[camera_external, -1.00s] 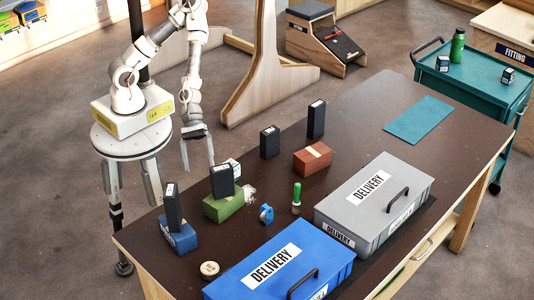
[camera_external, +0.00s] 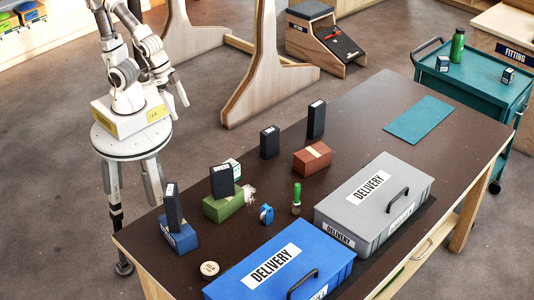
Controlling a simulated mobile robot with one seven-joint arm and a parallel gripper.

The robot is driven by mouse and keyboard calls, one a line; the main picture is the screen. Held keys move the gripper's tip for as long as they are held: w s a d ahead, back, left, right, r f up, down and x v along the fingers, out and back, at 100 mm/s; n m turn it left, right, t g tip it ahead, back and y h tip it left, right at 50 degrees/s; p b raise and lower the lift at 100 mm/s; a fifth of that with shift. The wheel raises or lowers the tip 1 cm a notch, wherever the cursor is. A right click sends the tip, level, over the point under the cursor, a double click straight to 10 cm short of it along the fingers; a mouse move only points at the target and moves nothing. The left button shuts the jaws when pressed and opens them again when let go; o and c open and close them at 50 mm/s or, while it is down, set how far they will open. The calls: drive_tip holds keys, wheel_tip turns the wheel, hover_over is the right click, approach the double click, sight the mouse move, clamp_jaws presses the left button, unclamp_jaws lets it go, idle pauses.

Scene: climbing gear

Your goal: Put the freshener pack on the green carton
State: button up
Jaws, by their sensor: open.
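The green carton (camera_external: 224,206) lies on the dark table, left of its middle. A dark pack with a pale top label (camera_external: 222,181) stands upright on it. Similar dark packs stand on a blue carton (camera_external: 179,238), one pack there (camera_external: 173,207), and on the table at the back, one shorter (camera_external: 270,142) and one taller (camera_external: 316,119). I cannot read which of these is the freshener pack. My gripper (camera_external: 178,96) is open and empty, raised beside my base, away from the table and from all the packs.
A white-and-green item (camera_external: 235,166) shows behind the pack on the green carton. A reddish carton (camera_external: 312,159), blue tape roll (camera_external: 266,214), green-topped bottle (camera_external: 296,198), and blue (camera_external: 240,290) and grey (camera_external: 335,205) delivery boxes occupy the table. A teal mat (camera_external: 418,120) lies bare at the far end.

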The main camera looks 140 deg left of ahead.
drive_tip(key=s+d+r+m+t+h, duration=0.1)
drive_tip(key=s+d+r+m, duration=0.2)
drive_tip(key=s+r+m, duration=0.2)
wheel_tip(320, 180, up, 3)
drive_tip(key=s, duration=0.2)
drive_tip(key=shift+s+r+m+h, duration=0.2)
drive_tip(key=shift+s+m+h, duration=0.1)
